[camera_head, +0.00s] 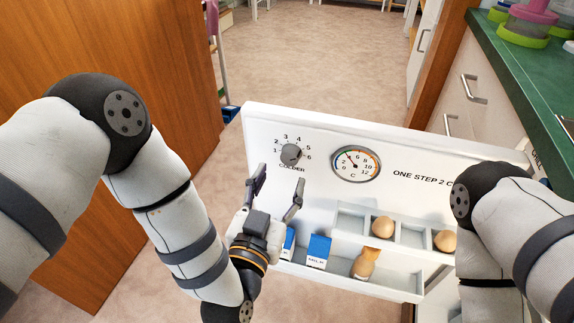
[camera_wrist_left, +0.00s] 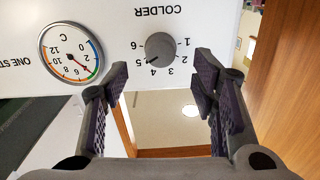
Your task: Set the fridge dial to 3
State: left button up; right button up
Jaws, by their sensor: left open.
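The round grey fridge dial (camera_head: 291,154) sits on the white fridge door panel (camera_head: 330,125), above the word COLDER, with numbers 1 to 6 around it. In the left wrist view the dial (camera_wrist_left: 161,47) appears upside down, and its dark pointer mark seems to aim near 5. My left gripper (camera_head: 280,177) is open and empty, just below the dial in the head view, its fingers pointing up toward it. In the left wrist view the fingertips (camera_wrist_left: 157,68) stand either side of the dial, apart from it. My right arm shows at the right, but its gripper is out of view.
A round temperature gauge (camera_head: 356,164) is right of the dial. Door shelves below hold eggs (camera_head: 383,226), a blue and white carton (camera_head: 318,251) and a brownish item (camera_head: 365,263). A wooden panel (camera_head: 120,70) stands left; a green counter (camera_head: 520,65) lies right.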

aim_at(288, 159)
pick_arm(q)
jog(key=x, duration=0.6)
jog(key=shift+w+r, duration=0.15)
jog(key=shift+r, duration=0.05)
jog(key=c, duration=1.2)
jog(key=shift+o, duration=0.2)
